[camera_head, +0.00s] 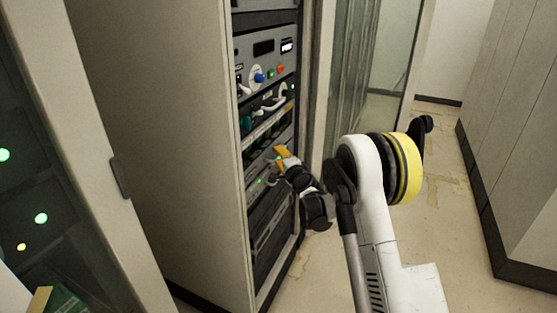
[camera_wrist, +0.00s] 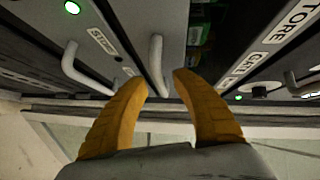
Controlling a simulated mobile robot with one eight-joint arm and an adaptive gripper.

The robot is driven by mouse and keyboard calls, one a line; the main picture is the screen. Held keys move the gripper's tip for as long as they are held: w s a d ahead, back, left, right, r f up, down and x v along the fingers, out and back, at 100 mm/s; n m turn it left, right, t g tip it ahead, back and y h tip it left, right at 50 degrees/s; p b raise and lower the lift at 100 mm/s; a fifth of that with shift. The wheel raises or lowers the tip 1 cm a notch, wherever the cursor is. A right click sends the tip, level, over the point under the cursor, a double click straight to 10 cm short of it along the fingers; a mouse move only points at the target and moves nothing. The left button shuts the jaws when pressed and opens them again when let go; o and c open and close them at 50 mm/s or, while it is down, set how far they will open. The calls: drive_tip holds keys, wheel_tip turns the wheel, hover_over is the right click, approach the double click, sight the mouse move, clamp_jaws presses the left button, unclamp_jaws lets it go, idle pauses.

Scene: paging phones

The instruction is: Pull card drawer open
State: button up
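My gripper (camera_wrist: 162,82) has two yellow fingers, standing apart with a gap between their tips. It also shows in the head view (camera_head: 282,155), in front of the middle of the equipment rack. In the wrist view a grey bar handle (camera_wrist: 156,62) lies in line with the gap, its near end close to the fingertips. I cannot tell whether they touch it.
A second grey handle (camera_wrist: 82,72) stands left of the fingers, beside a small label. The rack's upper unit (camera_head: 264,60) has knobs and coloured buttons. A cabinet with a glass door (camera_head: 60,170) stands at the left. Open floor (camera_head: 435,220) lies at the right.

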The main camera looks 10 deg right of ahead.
drive_tip(key=shift+w+a, duration=0.1)
drive_tip(key=shift+w, duration=0.3)
clamp_jaws()
